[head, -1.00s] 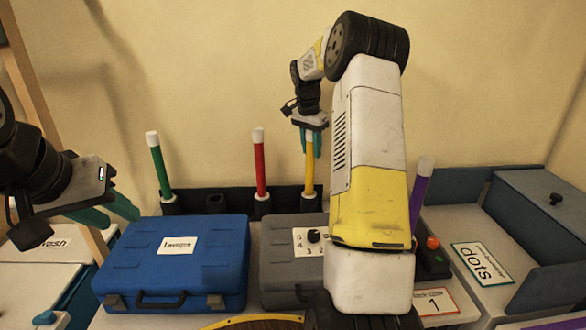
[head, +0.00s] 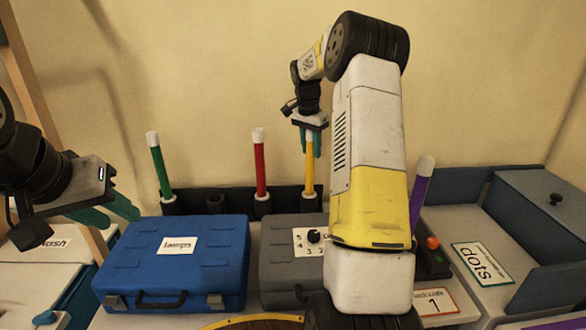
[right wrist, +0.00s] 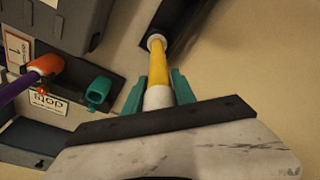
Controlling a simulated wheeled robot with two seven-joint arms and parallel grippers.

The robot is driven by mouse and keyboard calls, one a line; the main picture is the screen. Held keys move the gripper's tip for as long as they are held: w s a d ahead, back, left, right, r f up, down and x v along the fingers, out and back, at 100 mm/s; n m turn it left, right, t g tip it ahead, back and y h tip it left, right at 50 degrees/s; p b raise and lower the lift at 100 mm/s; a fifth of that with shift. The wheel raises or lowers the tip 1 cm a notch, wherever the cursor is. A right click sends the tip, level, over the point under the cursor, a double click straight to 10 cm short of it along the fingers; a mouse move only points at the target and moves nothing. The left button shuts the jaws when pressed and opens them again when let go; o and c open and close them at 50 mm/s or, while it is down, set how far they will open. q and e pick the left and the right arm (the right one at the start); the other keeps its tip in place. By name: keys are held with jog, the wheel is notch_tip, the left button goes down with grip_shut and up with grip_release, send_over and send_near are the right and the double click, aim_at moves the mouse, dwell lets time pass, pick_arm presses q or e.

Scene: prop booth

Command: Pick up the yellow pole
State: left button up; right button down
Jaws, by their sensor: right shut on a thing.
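The yellow pole (head: 309,172) stands upright in a holder in the dark rack at the back, with a white top end. My right gripper (head: 312,142) has come down over the pole's upper end, its teal fingers on either side, shut on it. In the right wrist view the yellow pole (right wrist: 158,70) runs from between the teal fingers (right wrist: 158,92) to its white-rimmed holder (right wrist: 156,42). My left gripper (head: 108,212) is at the left, above the blue case; its teal fingers show partly and its opening is unclear.
A blue case (head: 205,258) and grey case (head: 280,240) lie in front. A bin labelled dots (head: 520,222) is at right.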

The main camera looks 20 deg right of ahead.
jog(key=shift+r, duration=0.1)
dwell(0.3)
notch_tip(320, 180, up, 18)
dwell(0.6)
dwell(0.4)
